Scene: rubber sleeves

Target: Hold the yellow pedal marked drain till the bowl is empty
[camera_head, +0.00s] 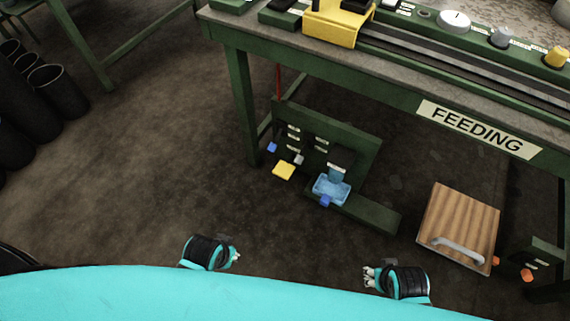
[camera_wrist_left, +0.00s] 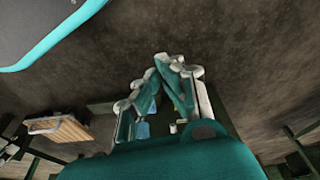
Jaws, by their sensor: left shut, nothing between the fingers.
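A yellow pedal (camera_head: 284,170) sticks out low from a green pedal stand under the bench in the head view. A light blue bowl or tray (camera_head: 331,189) sits beside it to the right; what it holds is too small to tell. I cannot read the small labels above the pedals. My left gripper (camera_head: 237,257) is near the robot's front, left of and nearer than the pedal, touching nothing. In the left wrist view its fingers (camera_wrist_left: 166,65) meet at the tips, empty. My right gripper (camera_head: 369,276) is apart from everything, nearer than the bowl; its finger gap is unclear.
The green bench (camera_head: 400,86) with a FEEDING sign overhangs the stand. Black bins (camera_head: 56,88) stand far left. Floor before the stand is clear.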

